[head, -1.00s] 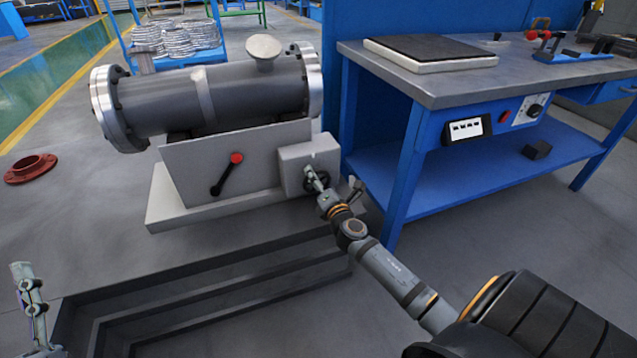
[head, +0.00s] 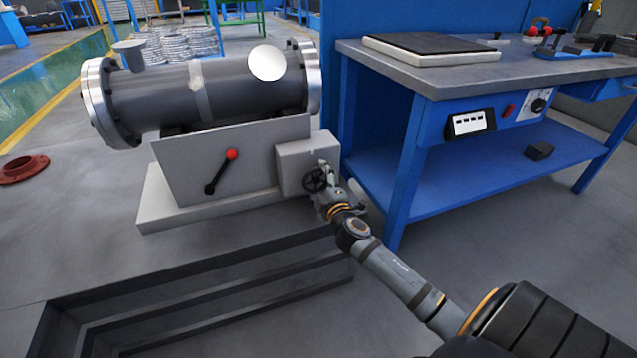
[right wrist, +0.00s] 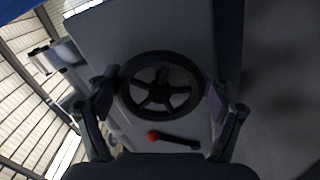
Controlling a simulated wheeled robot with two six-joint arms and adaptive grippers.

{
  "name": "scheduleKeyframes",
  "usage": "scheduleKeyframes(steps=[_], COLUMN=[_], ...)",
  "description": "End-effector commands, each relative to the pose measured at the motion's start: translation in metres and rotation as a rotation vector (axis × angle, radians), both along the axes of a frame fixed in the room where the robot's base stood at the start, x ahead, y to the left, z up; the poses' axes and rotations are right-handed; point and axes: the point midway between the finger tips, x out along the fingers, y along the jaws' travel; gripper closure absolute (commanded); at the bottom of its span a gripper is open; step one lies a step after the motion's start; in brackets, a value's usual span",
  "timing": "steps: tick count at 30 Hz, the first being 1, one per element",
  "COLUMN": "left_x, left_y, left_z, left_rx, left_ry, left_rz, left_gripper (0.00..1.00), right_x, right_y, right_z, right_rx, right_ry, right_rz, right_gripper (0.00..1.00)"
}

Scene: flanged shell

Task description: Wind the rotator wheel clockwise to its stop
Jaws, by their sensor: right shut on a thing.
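The rotator wheel (head: 314,180) is a small dark handwheel on the light grey box at the right end of the shell's stand. In the right wrist view the spoked wheel (right wrist: 158,103) faces the camera, between the two fingers. My right gripper (head: 323,184) is shut on the wheel's rim, with a finger on each side. The flanged shell (head: 215,92), a dark grey cylinder with bright end flanges, lies on the stand. A round pale-capped branch (head: 267,63) faces partly toward me, and a short grey nozzle (head: 128,55) stands near the left flange. My left gripper is out of view.
A black lever with a red knob (head: 231,155) is on the stand's front plate, left of the wheel. A blue workbench (head: 418,82) stands close on the right. A red flange (head: 23,168) lies on the floor at left. Steps (head: 215,300) are in front.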

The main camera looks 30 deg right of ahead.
Motion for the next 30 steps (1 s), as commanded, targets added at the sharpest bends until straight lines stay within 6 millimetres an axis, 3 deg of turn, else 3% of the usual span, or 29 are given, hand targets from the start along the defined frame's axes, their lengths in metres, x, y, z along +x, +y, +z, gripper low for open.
scheduleKeyframes(steps=[15,30], left_x=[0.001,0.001], left_y=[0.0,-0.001], left_z=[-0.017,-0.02], left_rx=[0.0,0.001], left_ry=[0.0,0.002], left_rz=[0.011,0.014], left_gripper=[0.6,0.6], right_x=[0.0,0.0], right_y=[0.001,0.002], right_z=[-0.005,-0.005], right_rx=[0.376,0.485], right_ry=[-0.089,-0.113], right_rz=[-0.001,-0.002], right_gripper=[0.51,0.51])
